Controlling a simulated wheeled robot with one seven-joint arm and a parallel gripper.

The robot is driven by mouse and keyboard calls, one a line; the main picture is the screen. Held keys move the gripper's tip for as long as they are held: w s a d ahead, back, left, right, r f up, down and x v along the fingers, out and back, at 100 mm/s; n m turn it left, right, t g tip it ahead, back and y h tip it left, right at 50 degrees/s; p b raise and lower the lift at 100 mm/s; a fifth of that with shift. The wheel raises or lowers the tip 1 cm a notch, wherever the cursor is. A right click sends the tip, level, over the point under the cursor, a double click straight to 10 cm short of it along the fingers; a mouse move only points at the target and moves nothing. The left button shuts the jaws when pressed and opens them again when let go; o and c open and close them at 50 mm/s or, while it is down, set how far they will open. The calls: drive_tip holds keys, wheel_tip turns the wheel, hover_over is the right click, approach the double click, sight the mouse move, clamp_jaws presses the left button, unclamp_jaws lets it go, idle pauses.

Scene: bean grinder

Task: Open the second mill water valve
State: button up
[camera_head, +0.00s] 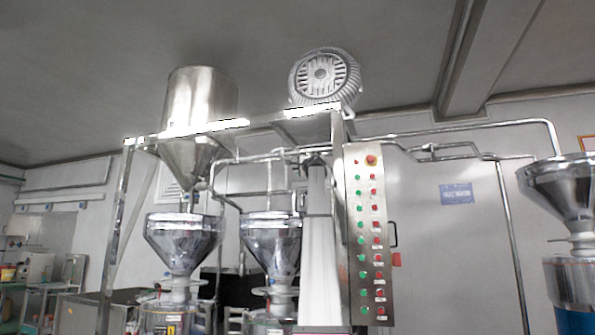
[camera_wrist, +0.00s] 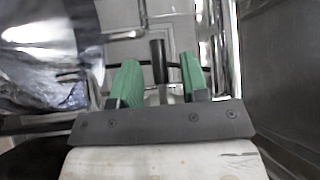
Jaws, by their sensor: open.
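In the wrist view, my gripper (camera_wrist: 156,75) is open, with its two green fingers apart. A dark upright handle (camera_wrist: 159,62) shows between the fingers, with pale metal below it. It looks like a valve lever, and I cannot tell whether either finger touches it. In the head view, a mill with a shiny metal hopper (camera_head: 271,243) stands beside my raised arm. Another hopper mill (camera_head: 184,240) stands to its left. The valve cannot be made out in the head view, and my gripper's fingers are not clear there.
A metal frame (camera_head: 118,225) with pipes surrounds the mills. A control panel (camera_head: 369,245) with green and red buttons stands right of my arm. A third hopper (camera_head: 560,190) is at the far right. In the wrist view, a shiny curved metal surface (camera_wrist: 45,45) is close on the left.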

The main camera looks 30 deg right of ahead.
drive_tip(key=shift+w+d+r, duration=0.1)
drive_tip(key=shift+w, duration=0.7)
clamp_jaws()
